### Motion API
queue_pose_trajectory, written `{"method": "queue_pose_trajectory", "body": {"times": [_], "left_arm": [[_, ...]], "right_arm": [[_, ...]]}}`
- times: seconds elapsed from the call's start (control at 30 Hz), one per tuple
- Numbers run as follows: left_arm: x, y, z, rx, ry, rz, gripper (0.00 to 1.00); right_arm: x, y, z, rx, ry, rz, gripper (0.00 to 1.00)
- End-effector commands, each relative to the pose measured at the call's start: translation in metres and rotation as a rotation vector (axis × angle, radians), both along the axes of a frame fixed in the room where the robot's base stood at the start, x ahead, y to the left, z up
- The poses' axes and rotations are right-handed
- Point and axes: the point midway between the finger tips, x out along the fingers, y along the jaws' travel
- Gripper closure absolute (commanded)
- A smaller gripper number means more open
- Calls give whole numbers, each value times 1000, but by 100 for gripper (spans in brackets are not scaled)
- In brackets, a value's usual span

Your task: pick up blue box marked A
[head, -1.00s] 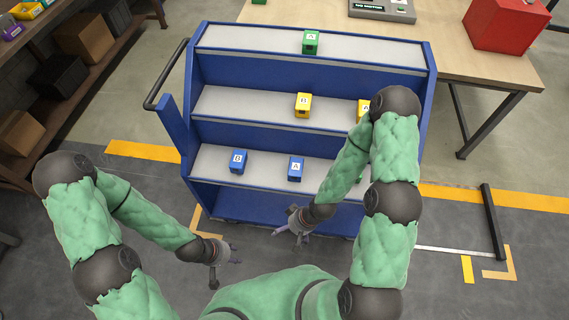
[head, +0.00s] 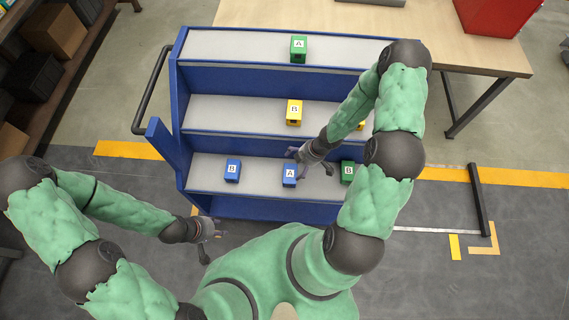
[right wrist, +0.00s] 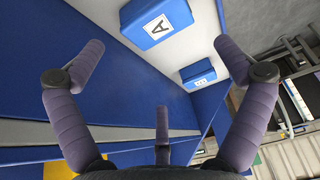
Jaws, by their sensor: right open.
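The blue box marked A (head: 290,181) stands on the lowest shelf of the blue cart, between the blue box marked B (head: 232,171) and a green box. My right gripper (head: 310,161) is open and empty, just behind and right of the A box, close above the shelf. In the right wrist view the A box (right wrist: 173,34) lies at the top, beyond the spread fingers (right wrist: 160,52) and apart from them; the blue B box (right wrist: 199,80) is farther off. My left gripper (head: 213,246) is empty in front of the cart's left side, its fingers apart.
The cart (head: 250,77) also holds a green box B (head: 347,166) on the lowest shelf, a yellow box B (head: 294,119) and a partly hidden yellow box (head: 361,126) on the middle shelf, and a green box A (head: 299,55) on top. A table (head: 500,60) stands behind.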

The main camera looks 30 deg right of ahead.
Motion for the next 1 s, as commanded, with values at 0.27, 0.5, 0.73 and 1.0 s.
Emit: {"method": "queue_pose_trajectory", "body": {"times": [0.27, 0.5, 0.73, 1.0], "left_arm": [[-2, 0, -29, -1, 3, 0, 60], [-1, 0, -36, 0, 2, 0, 60], [-1, 0, -52, 0, 2, 0, 60], [-1, 0, -64, 0, 2, 0, 60]], "right_arm": [[7, 12, -38, 2, 1, 2, 0], [10, 17, -51, 2, 1, -1, 0], [14, 21, -77, 2, 2, -2, 0], [20, 29, -100, 2, 1, -1, 0]]}}
